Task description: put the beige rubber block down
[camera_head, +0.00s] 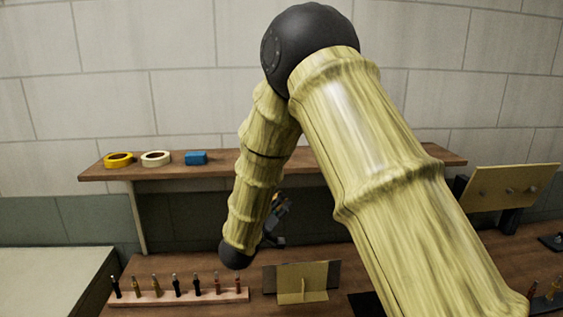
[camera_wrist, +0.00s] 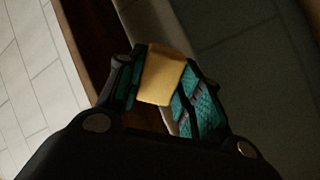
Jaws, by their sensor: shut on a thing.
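The beige rubber block (camera_wrist: 161,76) shows in the wrist view as a plain tan piece between the fingers of my gripper (camera_wrist: 160,85). The fingers have teal pads and are shut on the block, one on each side. In the head view my gripper (camera_head: 276,222) is small and partly hidden behind my arm, above the back part of the wooden workbench (camera_head: 210,262). The block cannot be made out clearly in the head view.
On the bench stand a rack (camera_head: 180,297) of several tools, a small upright panel (camera_head: 302,282) and a tilted board (camera_head: 508,188).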

